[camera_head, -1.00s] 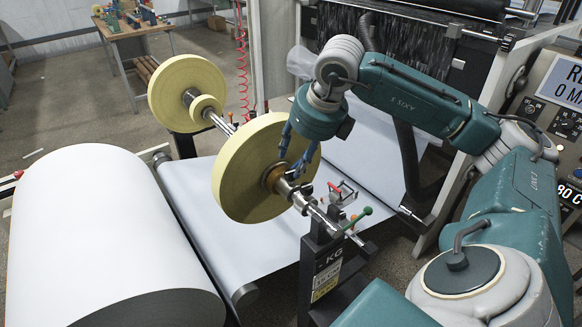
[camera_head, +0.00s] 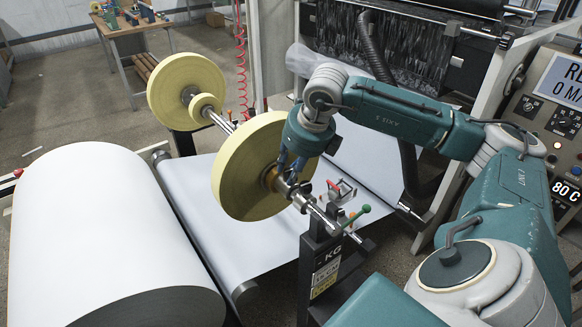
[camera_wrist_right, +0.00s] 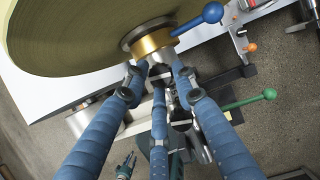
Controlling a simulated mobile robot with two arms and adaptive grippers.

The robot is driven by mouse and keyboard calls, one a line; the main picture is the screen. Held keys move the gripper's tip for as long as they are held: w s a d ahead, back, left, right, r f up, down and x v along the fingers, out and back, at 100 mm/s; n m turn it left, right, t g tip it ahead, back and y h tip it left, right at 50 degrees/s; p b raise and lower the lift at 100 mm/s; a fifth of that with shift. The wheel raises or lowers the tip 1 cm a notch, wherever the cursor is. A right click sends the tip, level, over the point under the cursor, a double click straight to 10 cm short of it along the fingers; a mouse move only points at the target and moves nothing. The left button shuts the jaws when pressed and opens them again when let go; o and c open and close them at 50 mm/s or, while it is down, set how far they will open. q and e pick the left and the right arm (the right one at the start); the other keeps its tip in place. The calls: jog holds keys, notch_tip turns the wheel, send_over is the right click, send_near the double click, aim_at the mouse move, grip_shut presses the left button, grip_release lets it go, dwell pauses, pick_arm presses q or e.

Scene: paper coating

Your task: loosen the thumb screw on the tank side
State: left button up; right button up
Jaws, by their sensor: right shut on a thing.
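My right gripper (camera_head: 289,172) has its blue fingers down at the shaft, just in front of the near yellow roll (camera_head: 243,190). In the right wrist view the fingertips (camera_wrist_right: 160,76) come together below the brass hub (camera_wrist_right: 152,42) of that roll, at the metal collar on the shaft. The gripper is shut on a small part there, which looks to be the thumb screw. The fingers hide most of it, so its shape and turn cannot be told. The shaft (camera_head: 325,218) runs on to the stand.
A blue-knobbed lever (camera_wrist_right: 212,12) and a green-knobbed lever (camera_wrist_right: 268,93) stick out close to the fingers. The black stand (camera_head: 322,255) carries the shaft end. A large white roll (camera_head: 100,230) lies at left, and a white sheet (camera_head: 200,205) runs beneath.

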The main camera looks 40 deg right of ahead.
jog(key=shift+w+d+r, duration=0.2)
jog(key=n+b, duration=0.1)
jog(key=n+y, duration=0.1)
jog(key=shift+w+d+r+n+b, duration=0.1)
jog(key=shift+d+n+b, duration=0.05)
jog(key=shift+n+b, duration=0.2)
jog(key=shift+n+y, duration=0.3)
jog(key=shift+n, duration=0.65)
jog(key=shift+d+r+n+y, duration=0.15)
jog(key=shift+n+y, duration=0.25)
jog(key=shift+n, duration=0.4)
jog(key=n, duration=0.2)
jog(key=n+g+y+p, duration=0.1)
jog(key=shift+w+r+n, duration=0.15)
jog(key=shift+n, duration=0.25)
jog(key=n, duration=0.1)
jog(key=n+p, duration=0.1)
jog(key=n+g+y+p, duration=0.1)
jog(key=shift+w+n, duration=0.25)
jog(key=shift+n, duration=0.05)
jog(key=n, duration=0.1)
jog(key=n+g+p, duration=0.1)
jog(key=shift+f+n, duration=0.25)
jog(key=shift+n, duration=0.15)
jog(key=shift+s+f+n+g+y, duration=0.1)
jog(key=shift+n+g+y, duration=0.25)
jog(key=shift+n, duration=0.25)
